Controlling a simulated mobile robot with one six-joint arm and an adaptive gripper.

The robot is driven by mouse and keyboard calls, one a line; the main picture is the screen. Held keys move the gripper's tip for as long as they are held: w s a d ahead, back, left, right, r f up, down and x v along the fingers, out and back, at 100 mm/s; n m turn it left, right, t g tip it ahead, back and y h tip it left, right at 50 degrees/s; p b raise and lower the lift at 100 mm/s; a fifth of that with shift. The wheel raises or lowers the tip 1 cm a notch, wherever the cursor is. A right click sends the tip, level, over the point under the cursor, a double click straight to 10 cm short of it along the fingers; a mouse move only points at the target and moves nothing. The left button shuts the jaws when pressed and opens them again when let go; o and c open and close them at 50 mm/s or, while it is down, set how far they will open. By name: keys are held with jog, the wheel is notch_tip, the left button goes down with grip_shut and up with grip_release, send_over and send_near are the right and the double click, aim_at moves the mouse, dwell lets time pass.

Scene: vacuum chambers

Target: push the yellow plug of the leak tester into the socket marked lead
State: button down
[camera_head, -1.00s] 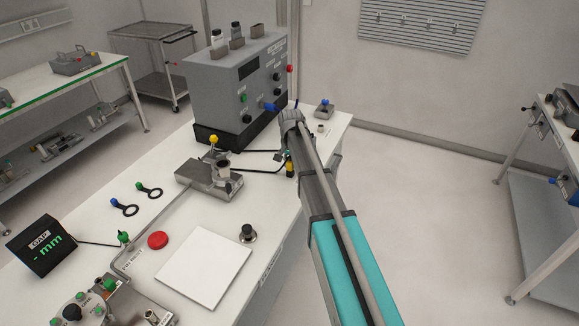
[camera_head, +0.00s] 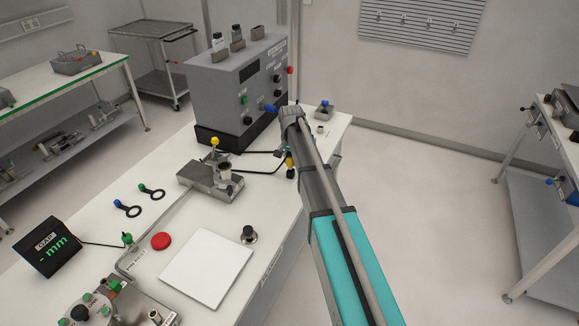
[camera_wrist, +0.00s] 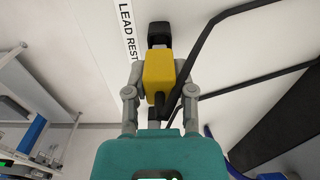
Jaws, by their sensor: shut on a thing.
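The yellow plug (camera_wrist: 160,75) is held between the two fingers of my gripper (camera_wrist: 160,88) in the wrist view. A black part (camera_wrist: 158,33) sits at its far end, and a black cable runs from it. In the head view the plug (camera_head: 289,160) shows as a small yellow patch at the left edge of my arm, close over the bench's right side. My arm hides most of the gripper there. The grey box (camera_head: 237,95) with a dark display, likely the leak tester, stands behind it. I cannot read which socket is marked lead.
A strip printed "LEAD REST" (camera_wrist: 130,30) lies beside the plug. A metal block with a yellow-topped knob (camera_head: 210,180) stands to the left on the bench (camera_head: 95,205). Black cables cross between it and my gripper.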

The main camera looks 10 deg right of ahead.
aim_at(290, 156)
jog(key=shift+r+p, duration=1.25)
jog(key=shift+r, duration=0.15)
jog(key=shift+r+p, duration=0.25)
jog(key=shift+p, duration=0.05)
jog(key=shift+w, duration=0.1)
jog(key=w+a+r+t+y+b, duration=0.1)
jog(key=w+a+t+y+b, duration=0.3)
jog(key=w+y+b, duration=0.3)
jog(key=w+a+r+t+y+b, duration=0.1)
jog(key=w+a+t+y+b, duration=0.3)
jog(key=w+b, duration=0.5)
jog(key=shift+w+r+t+y, duration=0.15)
jog(key=shift+r+t+y, duration=0.1)
jog(key=shift+t+y, duration=1.3)
jog(key=shift+g+y+x, duration=0.25)
jog(key=shift+x, duration=0.6)
dwell(2.2)
